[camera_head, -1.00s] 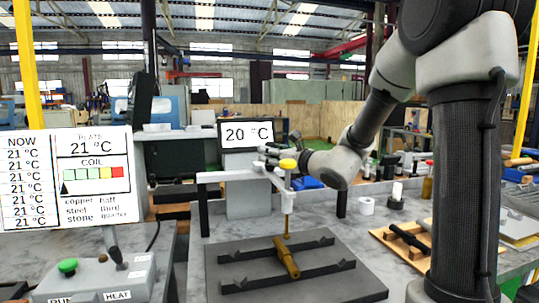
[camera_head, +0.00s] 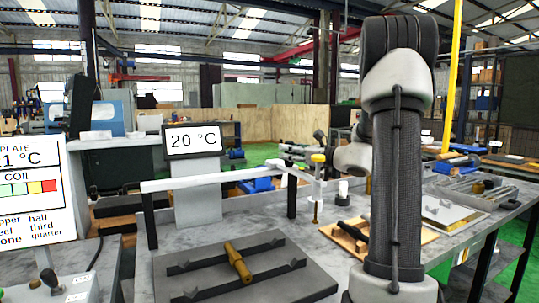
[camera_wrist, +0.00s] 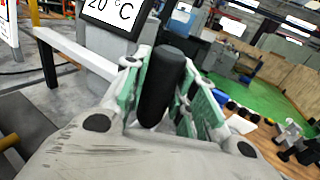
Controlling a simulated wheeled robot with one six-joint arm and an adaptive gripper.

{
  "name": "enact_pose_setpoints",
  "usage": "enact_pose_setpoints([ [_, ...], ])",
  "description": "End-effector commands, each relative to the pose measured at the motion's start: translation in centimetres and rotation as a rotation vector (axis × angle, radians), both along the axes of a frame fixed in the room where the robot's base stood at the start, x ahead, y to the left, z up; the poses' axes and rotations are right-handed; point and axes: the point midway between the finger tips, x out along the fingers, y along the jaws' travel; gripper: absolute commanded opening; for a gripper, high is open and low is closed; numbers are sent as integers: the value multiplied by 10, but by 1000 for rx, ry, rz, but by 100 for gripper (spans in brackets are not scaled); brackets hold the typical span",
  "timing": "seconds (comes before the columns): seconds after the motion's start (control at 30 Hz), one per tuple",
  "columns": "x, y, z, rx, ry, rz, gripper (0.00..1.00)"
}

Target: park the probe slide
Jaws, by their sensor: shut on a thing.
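The probe slide (camera_head: 309,180) is a pale carriage with a yellow knob on top, at the right end of the white rail, past the right black post. Its thin brass probe (camera_head: 315,211) hangs down to the right of the dark plate. The white rail (camera_head: 220,180) also shows in the wrist view (camera_wrist: 70,55). My gripper (camera_wrist: 160,88) is shut on an upright black handle (camera_wrist: 162,75), its teal pads on both sides. The brass workpiece (camera_head: 238,262) lies across two dark bars, apart from the probe.
The dark plate (camera_head: 300,288) fills the front of the grey bench. A 20 °C display (camera_head: 194,140) stands behind the rail. To the right are a wooden board (camera_head: 372,232) with a dark tool and a light tray (camera_head: 440,214). A control box (camera_head: 75,288) sits at the left.

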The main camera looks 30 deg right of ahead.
Motion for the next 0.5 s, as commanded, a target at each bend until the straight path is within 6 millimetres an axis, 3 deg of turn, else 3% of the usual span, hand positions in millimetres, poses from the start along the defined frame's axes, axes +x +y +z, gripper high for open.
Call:
enact_pose_setpoints([
  [0.2, 0, -26, 0, 0, -1, -2, 0],
  [0.5, 0, -33, 0, 0, 0, -4, 0],
])
